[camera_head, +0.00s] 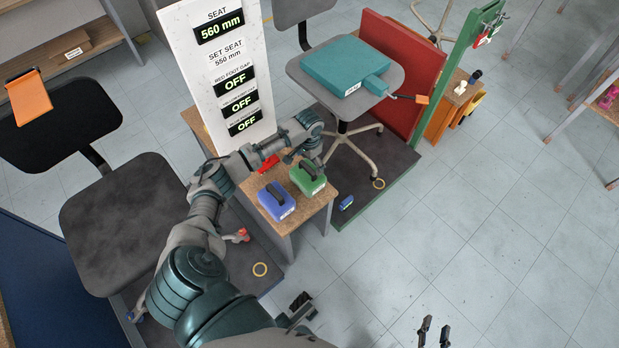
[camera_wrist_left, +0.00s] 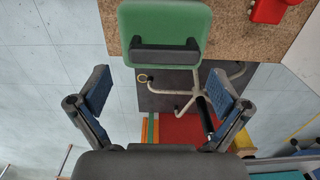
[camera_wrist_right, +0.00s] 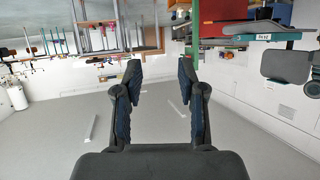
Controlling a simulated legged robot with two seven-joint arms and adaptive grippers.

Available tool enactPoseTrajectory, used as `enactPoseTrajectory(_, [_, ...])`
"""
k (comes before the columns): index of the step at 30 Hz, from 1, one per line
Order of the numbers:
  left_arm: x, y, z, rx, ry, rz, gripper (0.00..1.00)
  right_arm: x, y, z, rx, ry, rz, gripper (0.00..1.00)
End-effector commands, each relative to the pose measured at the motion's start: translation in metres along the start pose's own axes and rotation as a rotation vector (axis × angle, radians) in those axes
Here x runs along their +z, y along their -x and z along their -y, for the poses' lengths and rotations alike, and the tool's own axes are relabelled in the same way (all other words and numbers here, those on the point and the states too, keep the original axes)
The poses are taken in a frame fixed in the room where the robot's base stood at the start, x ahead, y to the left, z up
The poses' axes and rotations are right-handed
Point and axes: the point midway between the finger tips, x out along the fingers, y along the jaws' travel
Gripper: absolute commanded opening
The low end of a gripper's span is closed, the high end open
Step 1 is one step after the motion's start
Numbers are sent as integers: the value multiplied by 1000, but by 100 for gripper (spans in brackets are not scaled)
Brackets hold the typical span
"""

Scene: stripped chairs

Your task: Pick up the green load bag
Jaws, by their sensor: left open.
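The green load bag (camera_head: 308,178), with a dark handle, stands on a small wooden-topped stand (camera_head: 300,215), beside a blue bag (camera_head: 276,201). In the left wrist view the green bag (camera_wrist_left: 165,20) and its dark handle (camera_wrist_left: 165,53) lie ahead, centred between the fingers. My left gripper (camera_head: 313,160) is over the green bag, partly covering it; its fingers (camera_wrist_left: 160,82) are open with nothing between them. I cannot tell the exact gap to the handle. My right gripper (camera_head: 433,332) is open and empty over the floor at the bottom; it also shows in the right wrist view (camera_wrist_right: 160,78).
A white display panel (camera_head: 215,70) stands behind the stand. A red item (camera_head: 268,164) lies on the stand's back edge. A grey chair with a teal cushion (camera_head: 347,67) stands behind on a dark platform. A black chair (camera_head: 120,215) is at left.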

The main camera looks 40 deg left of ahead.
Motion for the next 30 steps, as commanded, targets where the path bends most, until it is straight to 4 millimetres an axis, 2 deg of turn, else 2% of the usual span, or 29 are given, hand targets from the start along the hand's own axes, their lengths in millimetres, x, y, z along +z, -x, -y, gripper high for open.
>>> enactPoseTrajectory(1, [2, -14, 1, 2, 0, 7, 100, -4, -4, 3, -4, -2, -48, 40])
enactPoseTrajectory(7, [4, -42, 7, 10, 3, 7, 100, -35, -8, 15, -13, 0, -236, 40])
enactPoseTrajectory(11, [4, -48, 7, 14, 1, 5, 100, -45, -7, 18, -16, 1, -290, 40])
enactPoseTrajectory(17, [5, -50, 4, 8, 0, 13, 100, -45, -7, 14, -17, -4, -295, 40])
enactPoseTrajectory(26, [6, -53, 1, 15, -2, 19, 26, -44, -8, 14, -17, -3, -292, 40])
enactPoseTrajectory(29, [6, -53, 0, 18, -3, 19, 19, -44, -8, 14, -17, -4, -292, 40])
enactPoseTrajectory(30, [6, -53, 0, 17, -3, 19, 10, -44, -8, 14, -18, -4, -292, 40])
